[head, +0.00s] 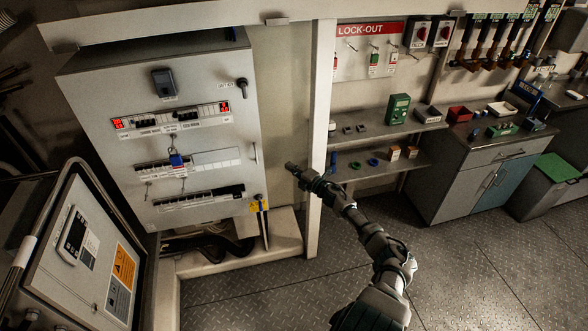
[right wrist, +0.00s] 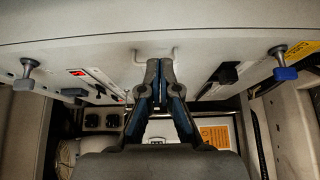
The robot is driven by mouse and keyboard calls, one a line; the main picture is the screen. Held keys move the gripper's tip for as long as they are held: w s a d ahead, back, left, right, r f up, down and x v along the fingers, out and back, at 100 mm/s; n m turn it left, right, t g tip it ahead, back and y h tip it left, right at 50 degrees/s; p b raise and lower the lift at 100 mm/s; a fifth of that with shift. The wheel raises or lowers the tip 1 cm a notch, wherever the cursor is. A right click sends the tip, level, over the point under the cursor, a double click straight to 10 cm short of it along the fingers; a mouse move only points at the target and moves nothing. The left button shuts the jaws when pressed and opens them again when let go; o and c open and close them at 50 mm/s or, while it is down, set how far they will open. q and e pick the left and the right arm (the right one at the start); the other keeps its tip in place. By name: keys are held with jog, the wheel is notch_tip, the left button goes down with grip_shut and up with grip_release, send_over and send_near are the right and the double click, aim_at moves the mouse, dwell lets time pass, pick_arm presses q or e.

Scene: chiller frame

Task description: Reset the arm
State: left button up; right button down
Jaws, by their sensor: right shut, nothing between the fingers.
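My right arm comes up from the bottom of the head view, and its gripper (head: 292,167) is just right of the grey electrical cabinet (head: 85,90). The gripper is shut with nothing between its fingers. In the right wrist view the closed fingertips (right wrist: 160,66) are in front of a pale panel, close to a small pale U-shaped handle (right wrist: 154,49). I cannot tell whether they touch it. My left gripper is in neither view.
The cabinet carries a blue padlock (head: 176,159) and a black rotary switch (head: 242,83). A white post (head: 321,110) stands behind my right gripper. Shelves (head: 385,128) and a workbench (head: 480,150) are to the right. A control console (head: 85,250) is lower left. The floor (head: 480,260) at lower right is clear.

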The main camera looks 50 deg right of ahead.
jog(key=s+a+f+m+g, duration=0.35)
jog(key=s+f, duration=0.25)
jog(key=f, duration=0.7)
jog(key=s+a+f+m+g+h, duration=0.1)
jog(key=s+a+f+m+g, duration=0.3)
jog(key=f, duration=1)
jog(key=s+a+f+m+g, duration=0.1)
jog(key=s+a+f+m, duration=0.1)
jog(key=s+a+f, duration=0.65)
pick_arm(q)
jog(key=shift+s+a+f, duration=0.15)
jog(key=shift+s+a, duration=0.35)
pick_arm(e)
jog(key=s+a+f+m+g+y, duration=0.1)
jog(key=s+a+f+g, duration=0.3)
jog(key=s+a+f, duration=0.8)
jog(key=s+a+f+m+g+y, duration=0.2)
jog(key=s+a+f, duration=1)
jog(key=s+a, duration=0.6)
jog(key=shift+s+a+f+m+g+y, duration=0.35)
jog(key=shift+m+g, duration=0.3)
jog(key=shift+g, duration=0.6)
